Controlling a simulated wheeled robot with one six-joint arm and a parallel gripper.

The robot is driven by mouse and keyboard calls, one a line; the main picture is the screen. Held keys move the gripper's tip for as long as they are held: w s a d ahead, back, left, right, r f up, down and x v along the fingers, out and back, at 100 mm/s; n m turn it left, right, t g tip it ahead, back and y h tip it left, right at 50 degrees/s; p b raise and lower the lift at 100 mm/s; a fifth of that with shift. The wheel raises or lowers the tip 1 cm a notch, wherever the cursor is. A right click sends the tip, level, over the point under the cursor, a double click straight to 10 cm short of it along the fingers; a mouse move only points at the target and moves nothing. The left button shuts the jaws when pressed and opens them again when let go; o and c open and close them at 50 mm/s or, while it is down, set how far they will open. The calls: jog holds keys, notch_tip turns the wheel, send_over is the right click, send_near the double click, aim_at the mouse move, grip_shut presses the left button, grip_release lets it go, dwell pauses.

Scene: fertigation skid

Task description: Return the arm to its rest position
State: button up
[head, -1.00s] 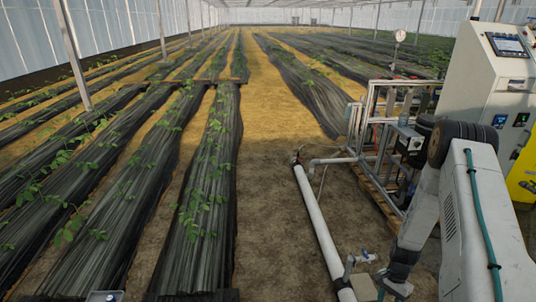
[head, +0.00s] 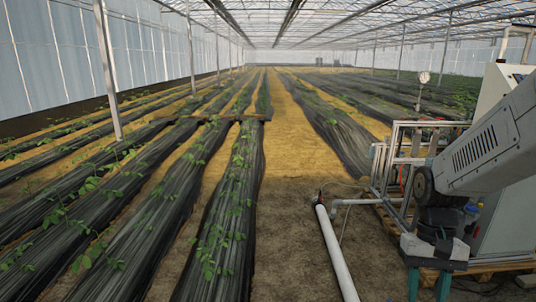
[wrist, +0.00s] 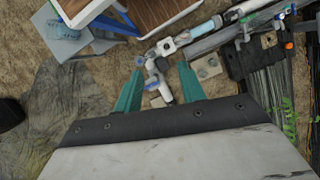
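My gripper (head: 427,294) hangs at the lower right of the head view, with its two green fingers pointing down and apart. My arm's light grey link (head: 485,140) reaches in from the right edge to a dark joint above the gripper. In the wrist view my gripper (wrist: 160,69) shows two green fingers spread with nothing held between them. White pipe fittings (wrist: 160,82) with blue parts show beyond the fingertips, apparently well below them. The finger ends are partly cut off by the bottom edge of the head view.
A metal-framed skid (head: 397,160) stands behind my arm, with a pressure gauge (head: 423,78) above it. A pale cabinet (head: 491,92) is partly hidden by my arm. A white pipe (head: 335,255) runs along the ground. Black-covered plant rows (head: 228,215) fill the left.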

jog(key=s+a+r+n+t+h, duration=0.1)
jog(key=s+a+r+n+t, duration=0.2)
jog(key=s+r, duration=0.7)
jog(key=a+r+t, duration=0.1)
jog(key=a+t, duration=0.1)
jog(key=a, duration=0.2)
jog(key=shift+s+r+n, duration=0.25)
jog(key=shift+r+n, duration=0.05)
jog(key=shift+r, duration=0.1)
jog(key=shift+a, duration=0.1)
